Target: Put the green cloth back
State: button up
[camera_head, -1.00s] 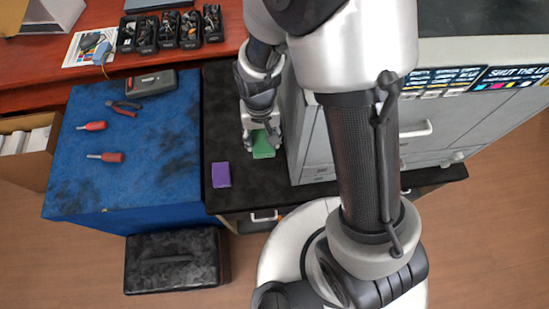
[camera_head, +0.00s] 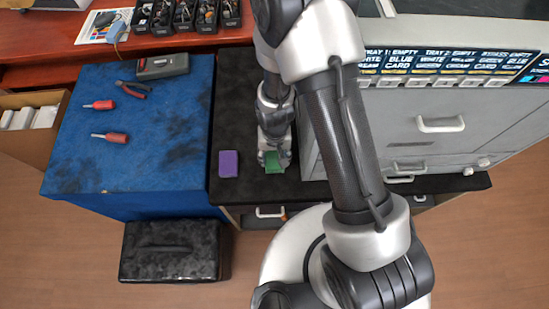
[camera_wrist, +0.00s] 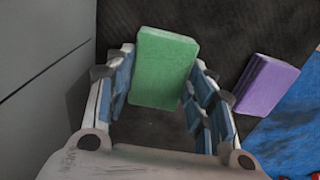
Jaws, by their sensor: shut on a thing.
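The green cloth (camera_head: 275,169) is a folded block at the dark counter, right of a folded purple cloth (camera_head: 229,163). My gripper (camera_head: 273,158) points down over the counter and is shut on the green cloth. In the wrist view the green cloth (camera_wrist: 164,66) sits between the two blue-padded fingers of my gripper (camera_wrist: 160,88). The purple cloth (camera_wrist: 266,86) lies apart, outside the right finger. I cannot tell whether the green cloth touches the counter.
The grey printer cabinet (camera_head: 405,150) stands close to the right of my gripper. A blue-covered table (camera_head: 150,140) with screwdrivers (camera_head: 110,137) and pliers (camera_head: 132,90) is at left. A black case (camera_head: 170,250) lies on the floor. The dark counter (camera_head: 232,110) is bare behind the purple cloth.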

aim_at(274, 158)
jog(key=shift+f, duration=0.9)
jog(key=shift+f, duration=0.1)
jog(key=shift+f+b, duration=0.15)
jog(key=shift+b, duration=0.2)
jog(key=o, duration=1.1)
jog(key=shift+r, duration=0.2)
notch_tip(274, 158, up, 12)
jog(key=p, duration=0.5)
